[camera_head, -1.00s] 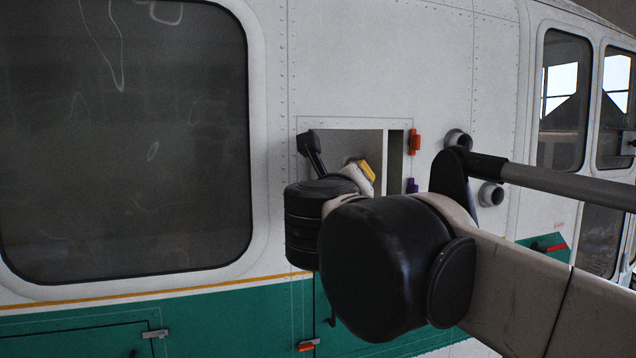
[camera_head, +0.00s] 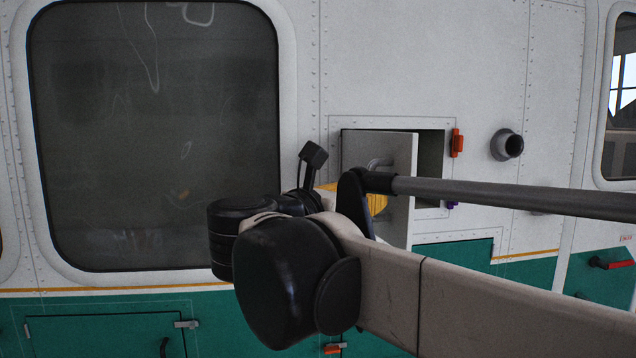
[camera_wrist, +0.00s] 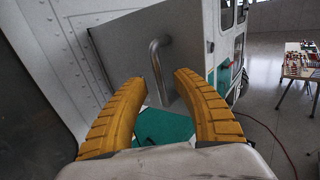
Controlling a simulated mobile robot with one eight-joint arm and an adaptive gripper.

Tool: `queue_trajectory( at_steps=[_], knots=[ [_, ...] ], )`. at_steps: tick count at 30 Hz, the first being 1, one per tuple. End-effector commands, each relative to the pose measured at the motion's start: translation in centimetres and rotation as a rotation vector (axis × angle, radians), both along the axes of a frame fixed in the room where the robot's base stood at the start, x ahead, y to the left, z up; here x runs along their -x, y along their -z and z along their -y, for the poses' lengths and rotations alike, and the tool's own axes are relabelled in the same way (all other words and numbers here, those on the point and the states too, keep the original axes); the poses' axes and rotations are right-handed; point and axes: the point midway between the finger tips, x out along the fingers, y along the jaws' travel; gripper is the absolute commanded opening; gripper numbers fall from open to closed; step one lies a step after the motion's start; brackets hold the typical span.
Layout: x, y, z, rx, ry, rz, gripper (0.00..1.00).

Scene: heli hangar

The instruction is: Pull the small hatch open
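The small hatch (camera_head: 400,150) is a flat pale panel on the helicopter's white side. It stands swung outward from its left edge, with a dark opening (camera_head: 431,165) showing at its right. The metal handle (camera_head: 379,164) is a bent bar on the hatch's face. In the wrist view the hatch (camera_wrist: 115,45) fills the upper middle, with the handle (camera_wrist: 157,62) upright on it. My gripper (camera_wrist: 161,82) has its two yellow fingers spread apart. The handle's lower part lies between the fingertips in the picture, with no clear contact. In the head view my arm hides most of my gripper (camera_head: 378,203).
An orange latch (camera_head: 457,142) and a round grey port (camera_head: 507,145) sit right of the opening. A large dark window (camera_head: 155,130) is at the left. The wrist view shows open floor (camera_wrist: 262,95) and a table with small items (camera_wrist: 300,62) at the right.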

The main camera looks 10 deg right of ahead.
Motion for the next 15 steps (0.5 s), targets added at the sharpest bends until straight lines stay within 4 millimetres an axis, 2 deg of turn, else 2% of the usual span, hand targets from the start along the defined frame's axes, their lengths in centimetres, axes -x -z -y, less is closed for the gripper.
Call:
queue_trajectory(
  at_steps=[6,15],
  knots=[
    [-1.7,-0.1,1.8,0.001,0.001,-0.001,0.34],
    [-2.0,0.1,2.1,0.001,-0.001,-0.001,0.34]
  ],
)
